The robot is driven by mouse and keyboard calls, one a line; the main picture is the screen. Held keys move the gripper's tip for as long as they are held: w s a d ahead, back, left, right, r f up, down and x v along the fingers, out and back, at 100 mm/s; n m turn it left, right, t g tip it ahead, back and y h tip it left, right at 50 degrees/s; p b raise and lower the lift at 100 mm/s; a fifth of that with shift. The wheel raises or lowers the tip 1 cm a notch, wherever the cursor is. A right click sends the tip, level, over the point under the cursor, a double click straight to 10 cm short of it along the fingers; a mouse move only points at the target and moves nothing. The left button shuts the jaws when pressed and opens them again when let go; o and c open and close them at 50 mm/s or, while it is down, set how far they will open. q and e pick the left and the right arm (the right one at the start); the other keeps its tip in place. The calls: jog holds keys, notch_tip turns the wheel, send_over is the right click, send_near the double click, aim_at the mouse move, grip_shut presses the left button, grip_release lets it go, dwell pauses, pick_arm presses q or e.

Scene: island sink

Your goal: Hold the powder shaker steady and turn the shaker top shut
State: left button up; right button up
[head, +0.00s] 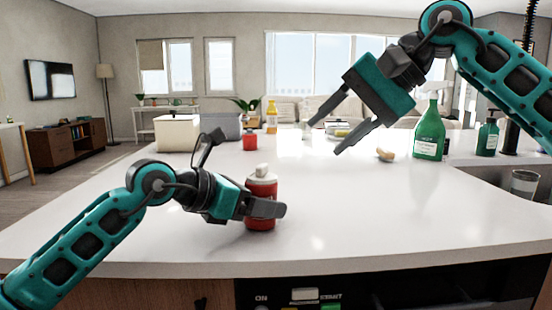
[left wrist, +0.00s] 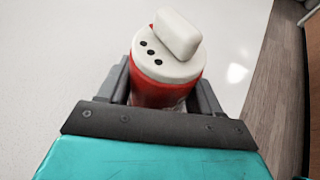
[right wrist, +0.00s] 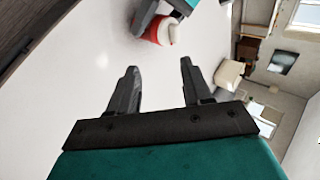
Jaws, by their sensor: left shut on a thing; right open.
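The powder shaker (head: 262,187) is a red can standing upright on the white counter near its front edge. Its white shaker top (left wrist: 167,52) has a raised grip and a row of dark holes showing in the left wrist view. My left gripper (head: 266,208) is shut around the red body below the top. My right gripper (head: 324,138) is open and empty, in the air to the right of and above the shaker. In the right wrist view its fingers (right wrist: 157,88) are apart, with the shaker (right wrist: 161,30) beyond them near the top edge.
The counter (head: 350,205) is clear around the shaker. Farther back are a red jar (head: 250,141), a yellow bottle (head: 271,117) and a white box (head: 177,133).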

aim_at(263, 165)
jog(key=shift+o, duration=1.1)
jog(key=m, duration=0.2)
jog(key=f+m+y, duration=0.1)
jog(key=m, duration=0.1)
jog(key=shift+w, duration=0.1)
jog(key=w+a+f+m+y, duration=0.1)
jog(key=a+f+m, duration=0.1)
jog(key=a+m, duration=0.1)
jog(key=w+a+f+m+y, duration=0.1)
jog(key=w+a+m, duration=0.1)
jog(key=m, duration=0.4)
jog(key=w+a+f+m+y, duration=0.1)
jog(key=a+f+m, duration=0.1)
jog(key=a+m, duration=0.2)
jog(key=shift+w+a+f+m+t+y, duration=0.15)
jog(key=shift+a+f+m+t+y, duration=0.2)
jog(key=shift+m, duration=0.35)
jog(key=c, duration=1.1)
